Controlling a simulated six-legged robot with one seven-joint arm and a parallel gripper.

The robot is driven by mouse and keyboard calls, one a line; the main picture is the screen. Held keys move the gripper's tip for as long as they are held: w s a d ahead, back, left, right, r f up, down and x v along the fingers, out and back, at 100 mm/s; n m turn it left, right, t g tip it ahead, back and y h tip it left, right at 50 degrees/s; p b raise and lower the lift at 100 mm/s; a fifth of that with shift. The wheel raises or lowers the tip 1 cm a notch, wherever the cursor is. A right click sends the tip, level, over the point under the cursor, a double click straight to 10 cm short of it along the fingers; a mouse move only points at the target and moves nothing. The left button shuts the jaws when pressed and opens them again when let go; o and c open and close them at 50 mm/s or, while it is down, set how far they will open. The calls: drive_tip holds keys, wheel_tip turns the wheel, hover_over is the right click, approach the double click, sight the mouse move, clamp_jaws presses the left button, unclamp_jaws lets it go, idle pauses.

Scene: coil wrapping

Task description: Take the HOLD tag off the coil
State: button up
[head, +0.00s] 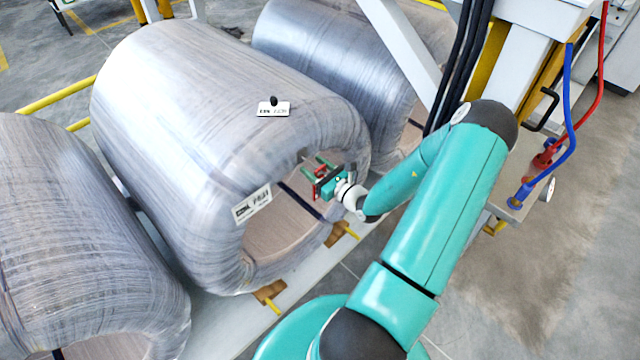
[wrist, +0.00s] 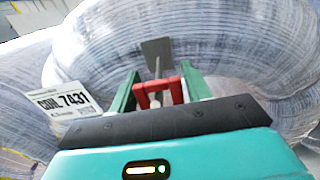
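A small white tag (head: 273,110) with a black knob lies on the upper outside of the middle coil (head: 190,110); its print is too small to read surely.
Other coils stand close at the left (head: 70,240) and behind right (head: 330,50). A white frame post (head: 405,45) with black hoses is right of the coils. Red and blue hoses (head: 570,110) hang farther right. Bare floor (head: 580,270) is at the lower right.

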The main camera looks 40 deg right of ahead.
drive_tip(key=c, duration=0.8)
drive_tip(key=shift+r, duration=0.1)
